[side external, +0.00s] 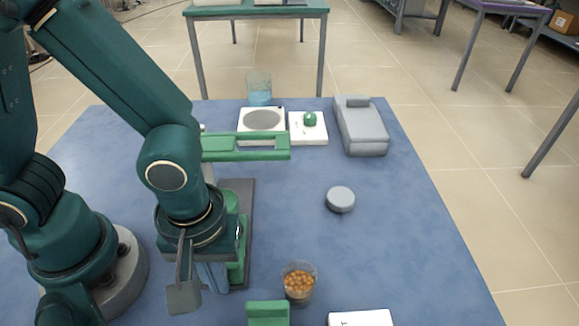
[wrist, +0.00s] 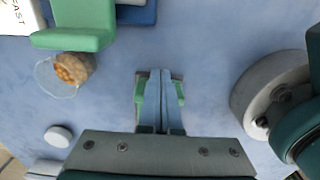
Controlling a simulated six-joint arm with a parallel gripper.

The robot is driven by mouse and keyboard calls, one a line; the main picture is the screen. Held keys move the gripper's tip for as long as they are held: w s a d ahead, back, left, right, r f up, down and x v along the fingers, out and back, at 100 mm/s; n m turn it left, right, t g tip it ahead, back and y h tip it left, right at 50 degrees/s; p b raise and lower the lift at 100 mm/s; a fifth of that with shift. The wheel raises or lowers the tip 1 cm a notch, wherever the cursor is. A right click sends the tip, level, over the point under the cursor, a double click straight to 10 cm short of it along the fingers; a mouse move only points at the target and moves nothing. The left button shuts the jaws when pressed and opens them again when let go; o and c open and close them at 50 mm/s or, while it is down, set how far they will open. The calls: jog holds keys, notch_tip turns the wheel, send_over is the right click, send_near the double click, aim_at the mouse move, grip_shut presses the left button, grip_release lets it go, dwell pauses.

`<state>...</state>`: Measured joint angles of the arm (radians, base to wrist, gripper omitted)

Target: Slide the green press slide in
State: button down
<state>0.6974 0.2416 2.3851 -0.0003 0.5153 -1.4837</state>
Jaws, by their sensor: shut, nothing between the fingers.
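My gripper (side external: 212,278) points down near the front left of the blue table, its two pale blue fingers shut together and empty. In the wrist view the closed fingers (wrist: 160,100) have green parts showing on both sides of them. In the side view a green part (side external: 237,250) stands just right of my gripper, over a dark grey base plate (side external: 245,200), partly hidden by my wrist. Behind it a green slotted bar (side external: 270,142) extends to the right. I cannot tell for sure which green part is the press slide, nor whether my fingers touch it.
A cup of orange-brown balls (side external: 299,283), a green block (side external: 268,312) and a white box (side external: 360,318) are at the front. A grey disc (side external: 340,198) lies right of centre. Behind are white plates (side external: 308,133), a blue-liquid beaker (side external: 259,90) and a grey device (side external: 362,128).

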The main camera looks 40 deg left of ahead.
jog(key=shift+w+a, duration=2.75)
jog(key=shift+a, duration=0.05)
jog(key=shift+s+d, duration=0.1)
jog(key=shift+d, duration=0.05)
jog(key=shift+s+d, duration=0.15)
jog(key=shift+s, duration=0.05)
jog(key=shift+r, duration=3.5)
